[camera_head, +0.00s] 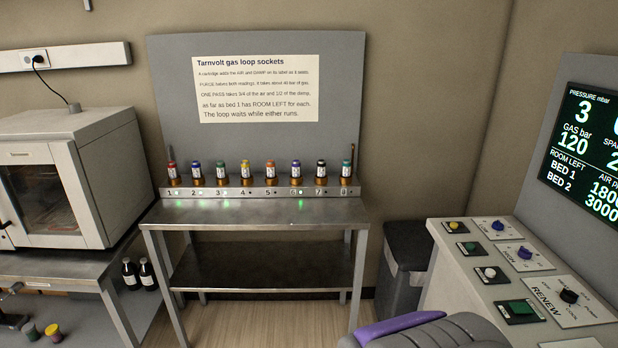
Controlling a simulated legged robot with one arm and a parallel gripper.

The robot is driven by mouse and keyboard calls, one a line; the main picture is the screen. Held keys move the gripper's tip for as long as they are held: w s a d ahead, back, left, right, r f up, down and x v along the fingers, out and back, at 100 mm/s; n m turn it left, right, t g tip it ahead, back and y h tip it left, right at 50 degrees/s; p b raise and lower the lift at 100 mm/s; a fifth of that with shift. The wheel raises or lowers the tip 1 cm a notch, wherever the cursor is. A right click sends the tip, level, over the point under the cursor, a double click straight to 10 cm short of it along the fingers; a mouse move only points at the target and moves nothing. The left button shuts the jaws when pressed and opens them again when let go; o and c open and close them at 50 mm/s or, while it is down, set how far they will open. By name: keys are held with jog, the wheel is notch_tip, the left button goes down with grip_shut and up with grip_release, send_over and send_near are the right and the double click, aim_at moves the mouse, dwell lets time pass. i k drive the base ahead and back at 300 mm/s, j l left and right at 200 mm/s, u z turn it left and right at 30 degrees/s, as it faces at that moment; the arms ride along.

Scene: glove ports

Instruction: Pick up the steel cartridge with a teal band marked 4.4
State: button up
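A row of small banded cartridges stands upright in the numbered socket rail (258,192) on the steel table. The one at socket 8, at the right end, has a teal band (346,168). The one at socket 3 has a green band (221,169). The others show red (172,170), blue (196,170), yellow (245,168), orange (270,169), blue-violet (295,169) and dark (321,169) colours. The figures on their labels are too small to read, so I cannot tell which is marked 4.4. My gripper is not in view.
The steel table (258,213) has a clear front top. A panel with a notice (255,90) stands behind it. A cabinet (60,180) stands left, a dark bin (408,250) and control console (510,270) right. Two small capped items (52,332) are at lower left. A screen (585,150) hangs right.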

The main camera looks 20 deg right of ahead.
aim_at(346, 164)
jog(key=i+z, duration=0.2)
jog(key=z, duration=0.2)
jog(key=i+j+z, duration=0.1)
jog(key=z, duration=0.3)
jog(key=i+j+z, duration=0.2)
jog(key=z, duration=0.2)
jog(key=i+j, duration=0.3)
jog(key=i+j+z, duration=0.15)
jog(key=i+j, duration=0.45)
jog(key=j, duration=0.2)
jog(key=i+j+z, duration=0.15)
jog(key=i+j, duration=0.4)
jog(key=j, duration=0.25)
jog(key=i+j+z, duration=0.1)
jog(key=i+j, duration=0.15)
jog(key=j, duration=0.2)
